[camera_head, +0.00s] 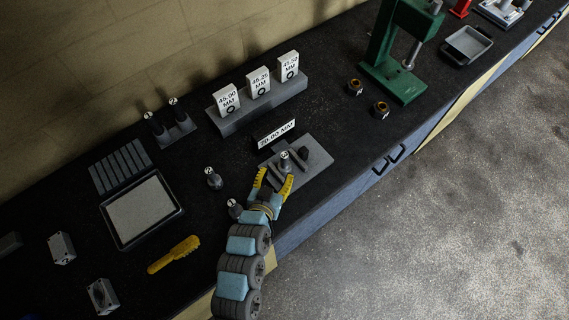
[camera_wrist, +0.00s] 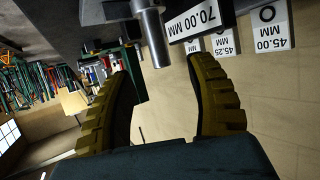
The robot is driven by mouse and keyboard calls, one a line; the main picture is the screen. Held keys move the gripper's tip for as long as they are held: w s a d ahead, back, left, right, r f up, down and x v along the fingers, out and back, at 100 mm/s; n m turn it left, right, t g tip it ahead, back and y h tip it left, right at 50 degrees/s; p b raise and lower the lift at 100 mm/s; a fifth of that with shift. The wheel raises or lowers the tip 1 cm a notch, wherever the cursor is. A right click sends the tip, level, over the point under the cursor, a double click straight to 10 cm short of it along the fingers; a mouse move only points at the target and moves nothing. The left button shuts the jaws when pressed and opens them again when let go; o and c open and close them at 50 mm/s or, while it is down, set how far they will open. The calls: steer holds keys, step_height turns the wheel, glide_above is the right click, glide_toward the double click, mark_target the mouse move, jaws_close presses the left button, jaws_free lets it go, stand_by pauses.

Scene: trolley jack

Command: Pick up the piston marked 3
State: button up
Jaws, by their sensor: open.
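A piston (camera_head: 284,158) stands upright on a grey fixture plate (camera_head: 312,169); the mark on its top is too small to read surely. My gripper (camera_head: 275,181) is open at this piston, with its yellow fingers pointing towards it. In the wrist view, a bare metal cylinder (camera_wrist: 152,40) reaches down between the two finger tips (camera_wrist: 163,70), with a gap to each finger. Two more marked pistons, one (camera_head: 213,178) left of my gripper and one (camera_head: 235,208) close beside my arm, stand on the bench. Their marks are not clearly legible.
Two pistons stand in a rack (camera_head: 172,133) at the back. A 70.00 MM sign (camera_head: 276,133) stands behind the plate, before a grey block (camera_head: 260,104) with several size cards. A green press (camera_head: 398,50) stands to the right. A yellow brush-like tool (camera_head: 174,254) lies at left.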

mark_target(283, 162)
steer(key=shift+p+x, duration=0.3)
steer(key=shift+x, duration=1.3)
steer(key=shift+w+d+f+p, duration=0.15)
steer(key=shift+w+d+p, duration=0.2)
steer(key=shift+w, duration=0.25)
steer(key=shift+p+x, duration=0.65)
steer(key=shift+x, duration=1.25)
steer(key=shift+f, duration=0.15)
jaws_close()
